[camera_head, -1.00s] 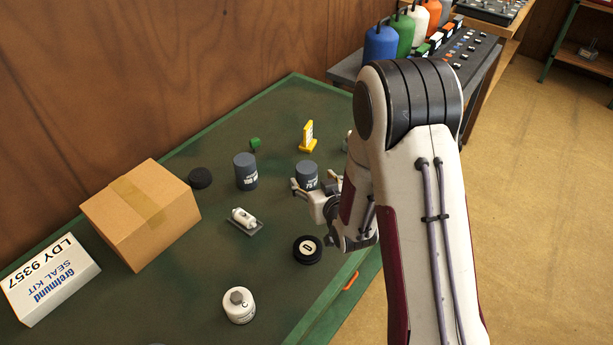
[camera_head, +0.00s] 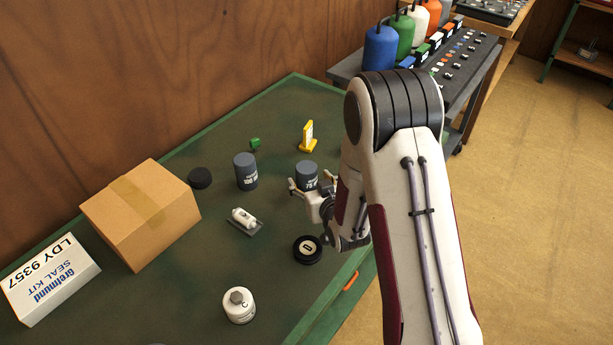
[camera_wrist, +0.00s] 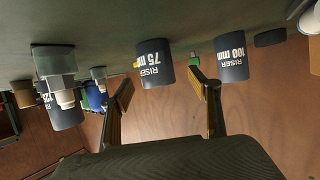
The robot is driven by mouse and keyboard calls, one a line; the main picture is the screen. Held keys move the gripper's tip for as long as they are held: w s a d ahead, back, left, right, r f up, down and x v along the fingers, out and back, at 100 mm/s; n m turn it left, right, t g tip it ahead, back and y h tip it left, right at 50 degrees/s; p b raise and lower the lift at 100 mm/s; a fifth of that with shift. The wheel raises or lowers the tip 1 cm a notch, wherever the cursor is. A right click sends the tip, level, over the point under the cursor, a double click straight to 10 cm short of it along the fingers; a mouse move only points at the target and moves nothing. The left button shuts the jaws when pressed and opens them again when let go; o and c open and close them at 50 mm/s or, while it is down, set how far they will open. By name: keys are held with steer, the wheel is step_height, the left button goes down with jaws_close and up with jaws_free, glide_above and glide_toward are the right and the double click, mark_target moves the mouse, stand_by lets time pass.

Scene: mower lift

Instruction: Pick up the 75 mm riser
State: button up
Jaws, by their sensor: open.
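The 75 mm riser (camera_head: 307,173) is a dark grey cylinder with white lettering, standing upright on the green table. My gripper (camera_head: 311,187) is open and low at its near side, its fingers spread to either side of the riser's lower part. In the wrist view, which is upside down, the 75 mm riser (camera_wrist: 154,66) shows between the open fingertips (camera_wrist: 161,88), and the jaws are empty. I cannot tell how far the riser reaches between the fingers. The 100 mm riser (camera_head: 245,171) stands to the left; it also shows in the wrist view (camera_wrist: 231,58).
A yellow stand (camera_head: 307,139) and a small green block (camera_head: 255,143) are behind. A black disc (camera_head: 307,249), a white part on a plate (camera_head: 244,220) and a white canister (camera_head: 239,305) are nearer. A cardboard box (camera_head: 141,213) stands left. Another riser (camera_wrist: 62,115) shows in the wrist view.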

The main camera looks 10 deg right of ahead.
mark_target(310, 177)
steer(key=shift+w+f, duration=0.1)
steer(key=shift+w, duration=0.1)
stand_by(0.3)
steer(key=shift+d+x, duration=0.15)
steer(key=shift+x, duration=0.65)
steer(key=shift+d+x, duration=0.1)
steer(key=shift+x, duration=1.75)
steer(key=c, duration=1.4)
